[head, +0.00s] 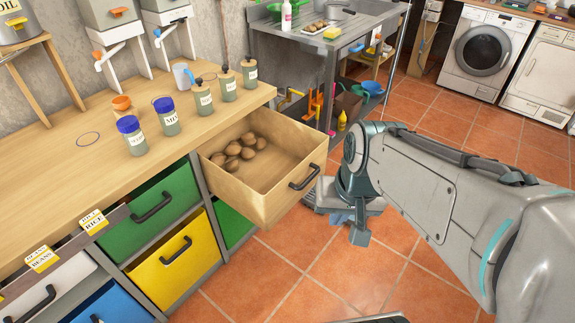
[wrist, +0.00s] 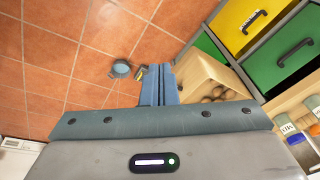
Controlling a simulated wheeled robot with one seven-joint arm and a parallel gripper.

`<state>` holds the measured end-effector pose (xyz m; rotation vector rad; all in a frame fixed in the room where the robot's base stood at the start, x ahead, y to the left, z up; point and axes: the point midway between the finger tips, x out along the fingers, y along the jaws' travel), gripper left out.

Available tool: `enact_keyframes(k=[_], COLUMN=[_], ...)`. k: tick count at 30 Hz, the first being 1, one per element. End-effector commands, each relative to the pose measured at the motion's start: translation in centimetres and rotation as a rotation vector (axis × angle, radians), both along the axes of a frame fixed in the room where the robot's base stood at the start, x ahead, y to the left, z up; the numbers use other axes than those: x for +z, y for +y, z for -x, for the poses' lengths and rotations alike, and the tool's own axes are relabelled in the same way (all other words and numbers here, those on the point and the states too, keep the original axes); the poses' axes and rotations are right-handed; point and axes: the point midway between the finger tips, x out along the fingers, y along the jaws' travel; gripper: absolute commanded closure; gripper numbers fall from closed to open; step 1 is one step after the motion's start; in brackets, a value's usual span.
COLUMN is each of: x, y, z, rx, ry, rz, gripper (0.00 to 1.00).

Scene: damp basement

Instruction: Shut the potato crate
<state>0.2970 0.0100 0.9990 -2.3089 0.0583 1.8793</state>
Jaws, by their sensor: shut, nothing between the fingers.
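The potato crate (head: 252,203) is a wooden drawer under the worktop, pulled well out, with several brown potatoes at its back left and a dark handle (head: 304,177) on its front. In the wrist view the crate (wrist: 208,72) is just right of my fingers, with potatoes partly visible inside. My gripper (head: 359,236) is in front of the crate's handle side, to its right in the head view, pointing down. Its fingers (wrist: 158,88) are together and empty. Whether they touch the crate front is unclear.
The wooden worktop (head: 60,160) holds labelled jars and bottles. Green (head: 150,213) and yellow (head: 168,262) crates below are in their slots. A metal sink table (head: 335,45) stands behind. The tiled floor (head: 330,275) in front is mostly free.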

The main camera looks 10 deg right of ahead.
Motion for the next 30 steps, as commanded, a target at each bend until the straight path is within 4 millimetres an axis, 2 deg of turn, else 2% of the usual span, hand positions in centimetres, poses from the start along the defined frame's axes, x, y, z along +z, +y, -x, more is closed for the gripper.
enact_keyframes(k=[1, 3, 10, 14, 18, 24, 30], x=[-2.7, -5.3, -12.6, -16.2, -20.0, -23.8, -24.9], y=[0.5, 1.4, 4.0, 4.1, 2.8, -0.2, -1.7], z=[-0.3, -0.9, -4.5, -7.7, -11.4, -15.5, -17.0], rx=[-0.076, -0.21, -0.723, -1.024, -1.347, -1.694, -1.82], ry=[0.036, 0.085, 0.267, 0.363, 0.457, 0.543, 0.57], rz=[-0.063, -0.174, -0.569, -0.786, -1.017, -1.271, -1.372], gripper=[1.0, 1.0, 1.0, 1.0, 1.0, 1.0, 1.0])
